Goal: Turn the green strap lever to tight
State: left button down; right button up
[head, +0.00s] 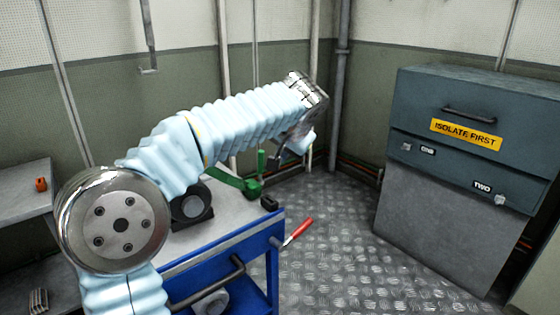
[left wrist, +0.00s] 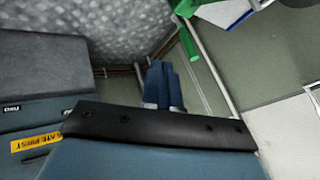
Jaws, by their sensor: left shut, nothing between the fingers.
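The green strap lever (head: 250,187) stands on the top of the blue cart, partly behind my left arm. It has a long green arm lying low and a short upright green handle. Green parts of it also show at the top of the left wrist view (left wrist: 189,42). My left gripper (head: 302,144) hangs above and to the right of the lever in the head view, apart from it. Its blue fingers (left wrist: 163,86) are together in the left wrist view, with nothing between them. My right gripper is in neither view.
The blue cart (head: 225,252) has a black round part (head: 192,206) and a small black block (head: 269,202) on top. A red-handled tool (head: 299,231) is at its right side. A grey cabinet (head: 440,215) stands right, with clear metal floor (head: 335,250) between.

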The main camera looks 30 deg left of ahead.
aim_at(261, 167)
pick_arm(q)
jog(key=w+a+f, duration=0.5)
jog(key=a+f, duration=0.1)
jog(key=a, duration=0.1)
jog(key=shift+a+f, duration=0.3)
jog(key=shift+f, duration=0.1)
jog(key=shift+w, duration=0.1)
